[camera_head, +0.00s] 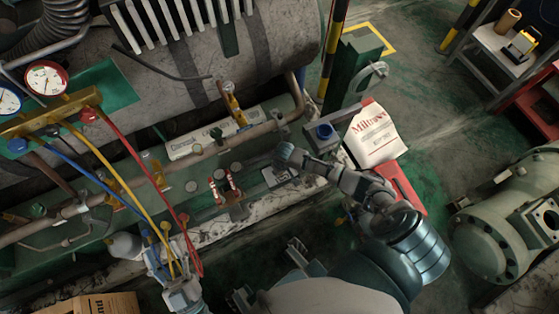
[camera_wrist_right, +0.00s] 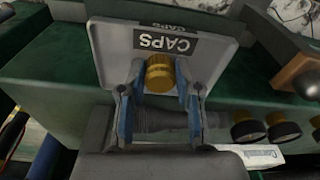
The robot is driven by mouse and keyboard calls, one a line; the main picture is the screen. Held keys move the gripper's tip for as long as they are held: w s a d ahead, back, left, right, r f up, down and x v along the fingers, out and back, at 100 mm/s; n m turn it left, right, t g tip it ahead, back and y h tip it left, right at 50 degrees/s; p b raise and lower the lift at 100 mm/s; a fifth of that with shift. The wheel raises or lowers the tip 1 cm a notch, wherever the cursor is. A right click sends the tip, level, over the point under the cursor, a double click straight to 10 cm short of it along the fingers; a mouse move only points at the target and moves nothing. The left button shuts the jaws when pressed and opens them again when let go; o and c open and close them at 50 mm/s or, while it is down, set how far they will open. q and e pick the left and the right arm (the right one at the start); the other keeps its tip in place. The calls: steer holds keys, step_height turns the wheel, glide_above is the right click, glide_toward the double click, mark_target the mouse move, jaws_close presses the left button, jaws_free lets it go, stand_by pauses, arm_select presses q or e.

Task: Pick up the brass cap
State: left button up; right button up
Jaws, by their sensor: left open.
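The brass cap (camera_wrist_right: 159,73) is a ribbed gold cylinder in front of a grey tray (camera_wrist_right: 103,44) labelled CAPS. My right gripper (camera_wrist_right: 159,80) has its blue-padded fingertips close on both sides of the cap, and they appear to touch it. I cannot tell whether the cap rests on the tray. In the head view my right gripper (camera_head: 287,157) is over the tray (camera_head: 270,178) on the green bench, and the cap is hidden there. My left gripper (camera_head: 165,252) is open near the lower ends of the hoses at lower left.
Red, yellow and blue hoses (camera_head: 126,190) hang from the gauge manifold (camera_head: 50,112) over the bench. Several dark knobs with brass rims (camera_wrist_right: 284,128) stand beside the tray. A pipe (camera_head: 205,152) runs behind. A white Miltrans bag (camera_head: 375,135) stands to the right.

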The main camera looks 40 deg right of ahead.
steer(key=shift+a, duration=0.1)
jaws_close()
